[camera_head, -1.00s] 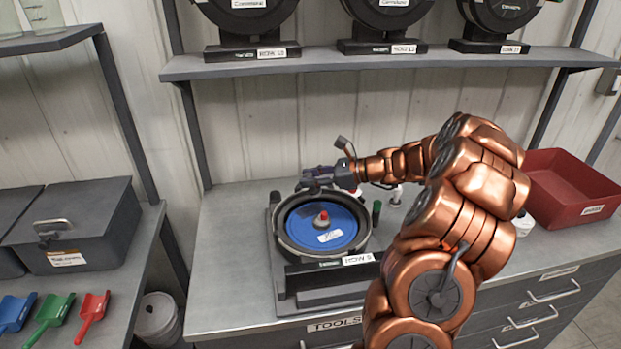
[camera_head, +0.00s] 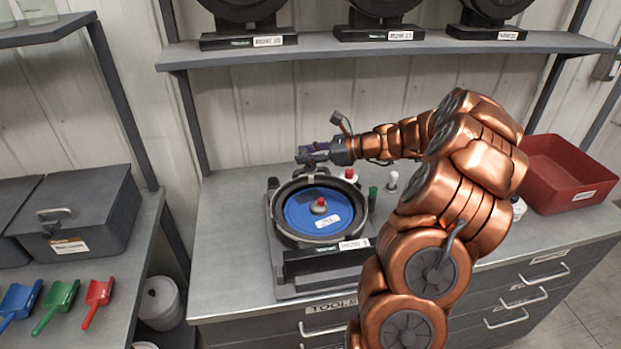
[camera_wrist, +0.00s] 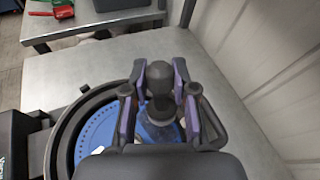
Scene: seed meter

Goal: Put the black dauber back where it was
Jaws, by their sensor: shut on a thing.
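The black dauber (camera_wrist: 161,108) shows in the wrist view as a dark piece with a round knob, between the purple-padded fingers. My gripper (camera_wrist: 160,88) is shut on it. In the head view my gripper (camera_head: 312,154) is above the back edge of the seed meter (camera_head: 283,232), and the dauber cannot be made out clearly there. The meter holds a blue disc (camera_head: 300,212) with a red-topped hub (camera_head: 320,205). Just right of the meter are a red-topped dauber (camera_head: 350,175), a green dauber (camera_head: 372,198) and a white dauber (camera_head: 392,181).
A red bin (camera_head: 562,180) stands at the bench's right. A shelf (camera_head: 390,48) with dark meters hangs above and behind. A side table at left holds a grey box (camera_head: 75,215) and coloured scoops (camera_head: 57,300). The bench (camera_head: 225,235) left of the meter is clear.

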